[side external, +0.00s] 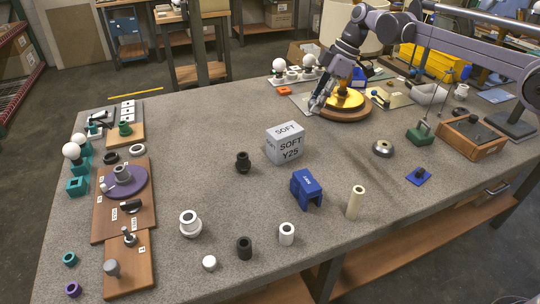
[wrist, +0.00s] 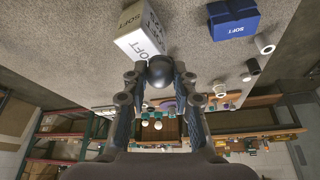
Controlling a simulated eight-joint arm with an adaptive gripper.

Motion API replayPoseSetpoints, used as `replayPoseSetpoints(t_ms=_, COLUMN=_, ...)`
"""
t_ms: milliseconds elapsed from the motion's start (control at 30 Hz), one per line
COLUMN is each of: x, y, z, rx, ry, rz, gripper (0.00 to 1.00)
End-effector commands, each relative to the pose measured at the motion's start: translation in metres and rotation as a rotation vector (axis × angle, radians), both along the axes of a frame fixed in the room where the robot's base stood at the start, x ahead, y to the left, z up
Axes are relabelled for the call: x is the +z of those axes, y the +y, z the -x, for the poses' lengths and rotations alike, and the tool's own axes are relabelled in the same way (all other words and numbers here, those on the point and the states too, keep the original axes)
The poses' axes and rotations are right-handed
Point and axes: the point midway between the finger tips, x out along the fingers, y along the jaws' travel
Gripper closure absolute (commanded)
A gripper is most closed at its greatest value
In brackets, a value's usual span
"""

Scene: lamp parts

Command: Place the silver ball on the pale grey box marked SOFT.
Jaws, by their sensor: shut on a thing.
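The silver ball (wrist: 160,70) looks dark grey in the wrist view and sits between the fingertips of my gripper (wrist: 161,80), which is shut on it. The pale grey box marked SOFT (side external: 285,145) stands near the middle of the table in the side view. It also shows in the wrist view (wrist: 138,32), just beyond the ball in the picture. In the side view my gripper (side external: 317,104) is behind and to the right of the box, apart from it, near a round wooden base with a gold top (side external: 345,106). I cannot make out the ball in the side view.
A blue block (side external: 306,188) stands in front of the box, with a cream tube (side external: 355,202) to its right. A black socket (side external: 243,162) is left of the box. A silver ring (side external: 382,148) lies to the right. The tabletop behind and left of the box is clear.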

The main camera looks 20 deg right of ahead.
Motion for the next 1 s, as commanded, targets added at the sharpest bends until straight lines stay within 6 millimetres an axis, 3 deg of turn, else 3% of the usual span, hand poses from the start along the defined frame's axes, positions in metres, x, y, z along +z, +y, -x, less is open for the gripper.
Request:
replayPoseSetpoints(t_ms=33, x=0.008, y=-0.016, z=-0.006, rx=-0.022, ry=0.0, rz=0.0, gripper=0.97)
replayPoseSetpoints(t_ms=133, x=0.02, y=-0.038, z=-0.012, rx=-0.05, ry=0.0, rz=0.0, gripper=0.97)
replayPoseSetpoints(t_ms=333, x=0.028, y=-0.052, z=-0.018, rx=-0.072, ry=0.0, rz=-0.001, gripper=0.97)
replayPoseSetpoints(t_ms=800, x=-0.023, y=0.029, z=-0.045, rx=-0.07, ry=0.0, rz=-0.001, gripper=0.97)
replayPoseSetpoints(t_ms=1000, x=-0.037, y=0.051, z=-0.052, rx=-0.073, ry=0.0, rz=0.0, gripper=0.97)
